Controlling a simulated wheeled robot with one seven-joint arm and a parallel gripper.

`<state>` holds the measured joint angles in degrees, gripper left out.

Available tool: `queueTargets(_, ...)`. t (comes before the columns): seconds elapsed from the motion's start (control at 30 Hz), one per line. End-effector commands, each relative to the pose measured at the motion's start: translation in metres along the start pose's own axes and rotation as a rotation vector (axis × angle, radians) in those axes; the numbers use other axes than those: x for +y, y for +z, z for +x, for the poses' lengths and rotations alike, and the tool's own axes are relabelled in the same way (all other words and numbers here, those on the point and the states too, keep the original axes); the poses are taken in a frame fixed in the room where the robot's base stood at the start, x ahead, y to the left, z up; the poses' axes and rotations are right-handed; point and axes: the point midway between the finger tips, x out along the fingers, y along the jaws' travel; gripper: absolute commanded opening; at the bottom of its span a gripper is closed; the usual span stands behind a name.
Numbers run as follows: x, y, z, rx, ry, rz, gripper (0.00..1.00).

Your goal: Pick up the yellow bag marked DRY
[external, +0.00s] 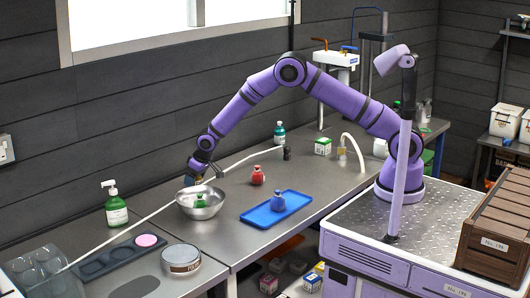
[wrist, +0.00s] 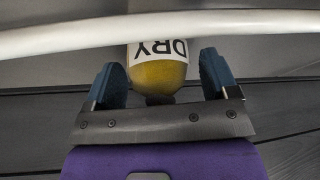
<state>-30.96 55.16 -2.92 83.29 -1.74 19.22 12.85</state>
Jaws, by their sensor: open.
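The yellow bag (wrist: 158,76) shows in the wrist view with a white label marked DRY, upside down in the picture. It lies between the two blue fingers of my gripper (wrist: 162,64), with a gap visible on each side. My gripper is open around the bag and not closed on it. A white hose crosses the picture and hides the bag's upper part. In the external view my gripper (external: 204,172) is low over the back of the bench, by the metal bowl. The bag cannot be made out clearly there.
The white hose (external: 150,216) runs along the bench past my gripper. The metal bowl (external: 213,207) holds something green. A green pump bottle (external: 116,208) stands left.

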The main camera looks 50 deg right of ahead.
Motion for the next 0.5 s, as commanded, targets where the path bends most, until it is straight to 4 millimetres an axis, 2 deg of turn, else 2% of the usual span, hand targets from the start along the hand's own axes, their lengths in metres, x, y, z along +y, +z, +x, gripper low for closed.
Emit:
queueTargets(0.17, 0.0, 0.0, 0.0001, 0.0, 0.0, 0.0, 0.8)
queueTargets(0.4, -0.0001, 0.0002, -0.0001, 0.0, 0.0, 0.0, 0.27)
queueTargets(0.5, -0.0001, 0.0001, -0.0002, 0.0, 0.0, 0.0, 0.26)
